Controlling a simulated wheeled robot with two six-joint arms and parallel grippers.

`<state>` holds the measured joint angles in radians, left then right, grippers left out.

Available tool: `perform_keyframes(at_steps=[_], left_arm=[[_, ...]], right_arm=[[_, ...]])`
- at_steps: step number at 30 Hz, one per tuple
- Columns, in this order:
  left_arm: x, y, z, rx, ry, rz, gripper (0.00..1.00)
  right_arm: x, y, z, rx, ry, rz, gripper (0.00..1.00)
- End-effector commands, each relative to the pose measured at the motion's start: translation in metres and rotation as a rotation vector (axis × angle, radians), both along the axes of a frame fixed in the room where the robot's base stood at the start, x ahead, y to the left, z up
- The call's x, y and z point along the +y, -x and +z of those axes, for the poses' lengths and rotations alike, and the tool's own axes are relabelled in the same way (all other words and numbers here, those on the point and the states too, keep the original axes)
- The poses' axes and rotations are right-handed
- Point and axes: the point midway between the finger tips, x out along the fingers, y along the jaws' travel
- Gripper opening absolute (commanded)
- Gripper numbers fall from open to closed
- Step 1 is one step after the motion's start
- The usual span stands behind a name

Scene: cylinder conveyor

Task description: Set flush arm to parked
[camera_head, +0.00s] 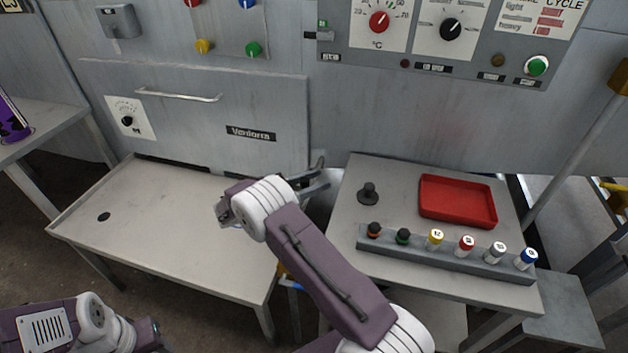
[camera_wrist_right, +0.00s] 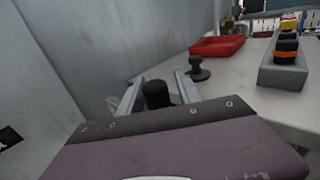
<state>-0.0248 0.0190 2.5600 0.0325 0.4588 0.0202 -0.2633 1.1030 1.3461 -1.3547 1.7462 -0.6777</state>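No part I can surely name as the flush arm shows in the head view; the area under my right gripper is partly covered. My right gripper (camera_head: 316,180) reaches toward the grey machine front, over the gap between the two tables. In the right wrist view its two fingers (camera_wrist_right: 158,88) are apart, with a short black cylindrical knob (camera_wrist_right: 157,95) between them. Narrow gaps seem to show beside the knob; the lower part of it is hidden. It may belong to the flush arm, but I cannot tell. My left gripper (camera_head: 148,335) is at the bottom left, its fingers unclear.
The right table (camera_head: 350,215) holds a black peg-like knob (camera_head: 369,193), a red tray (camera_head: 457,201) and a grey rack (camera_head: 440,256) of several coloured-cap vials. The left table (camera_head: 150,215) is bare. The machine panel (camera_head: 210,115) with a bar handle rises behind.

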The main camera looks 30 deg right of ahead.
Motion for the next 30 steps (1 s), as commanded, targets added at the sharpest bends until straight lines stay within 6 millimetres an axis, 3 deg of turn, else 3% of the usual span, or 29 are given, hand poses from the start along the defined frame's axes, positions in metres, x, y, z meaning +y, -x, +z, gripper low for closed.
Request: perform_keyframes(at_steps=[10, 21, 30], left_arm=[[0.000, 0.000, 0.000, 0.000, 0.000, 0.000, 0.46], [0.000, 0.000, 0.003, 0.000, 0.000, 0.000, 0.46], [0.000, 0.000, 0.003, 0.000, 0.000, 0.000, 0.46]], right_arm=[[0.004, -0.001, 0.001, -0.004, 0.000, 0.005, 0.46], [0.076, -0.002, 0.000, -0.004, 0.000, 0.004, 0.46], [0.091, -0.001, 0.000, -0.002, 0.000, 0.001, 0.46]])
